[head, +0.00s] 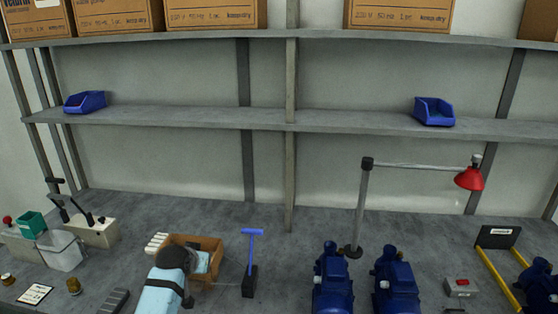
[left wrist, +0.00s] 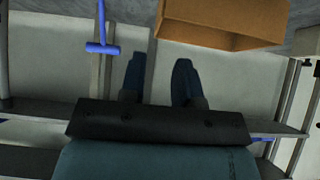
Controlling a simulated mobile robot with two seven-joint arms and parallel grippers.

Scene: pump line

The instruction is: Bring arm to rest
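My left arm (head: 165,288) comes in at the bottom of the head view, beside an open cardboard box on the bench. In the left wrist view, the two dark blue fingers of my left gripper (left wrist: 158,78) stand apart. Only pale background shows between them, so the gripper is open and empty. I cannot make out its fingertips clearly in the head view. My right arm and gripper are in neither view.
The cardboard box (head: 207,243) is right by my arm, with a blue-handled tool (head: 250,262) to its right. Blue pumps (head: 332,285) and a red lamp (head: 469,179) stand farther right. A clear bin (head: 62,252) stands left. The back of the bench is mostly free.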

